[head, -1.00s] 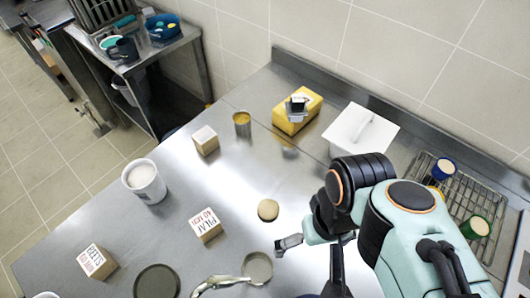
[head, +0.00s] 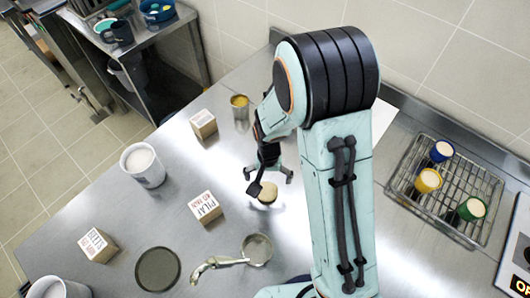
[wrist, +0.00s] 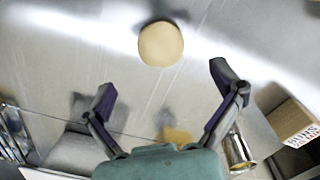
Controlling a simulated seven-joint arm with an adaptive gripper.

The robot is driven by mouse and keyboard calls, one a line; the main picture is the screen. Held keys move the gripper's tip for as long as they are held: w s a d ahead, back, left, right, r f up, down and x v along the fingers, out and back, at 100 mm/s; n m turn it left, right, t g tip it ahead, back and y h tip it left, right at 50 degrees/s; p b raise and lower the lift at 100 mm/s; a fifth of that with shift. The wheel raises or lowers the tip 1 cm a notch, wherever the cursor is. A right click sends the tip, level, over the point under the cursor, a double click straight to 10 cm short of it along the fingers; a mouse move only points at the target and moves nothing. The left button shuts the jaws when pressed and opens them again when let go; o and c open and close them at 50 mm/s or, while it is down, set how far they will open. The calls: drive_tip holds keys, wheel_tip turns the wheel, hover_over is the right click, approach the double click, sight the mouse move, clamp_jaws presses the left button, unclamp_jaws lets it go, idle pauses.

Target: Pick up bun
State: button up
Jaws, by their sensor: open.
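The bun (head: 268,196) is a small round tan piece lying on the steel counter, partly covered by a gripper finger in the head view. In the wrist view the bun (wrist: 160,44) lies beyond the fingertips, roughly centred between them. My gripper (head: 270,180) is above the counter close to the bun. In the wrist view my gripper (wrist: 163,88) has its two fingers wide apart with nothing between them.
A PILAF box (head: 206,207), white mug (head: 142,164), another box (head: 203,124) and tin (head: 240,108) stand left of my arm. A strainer (head: 257,250) and dark round dish (head: 158,269) lie in front. A wire rack (head: 450,190) holds coloured cups at right.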

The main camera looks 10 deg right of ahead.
sight(267, 189)
wheel_tip(267, 189, down, 6)
drive_tip(key=shift+f, duration=0.2)
drive_tip(key=c, duration=1.2)
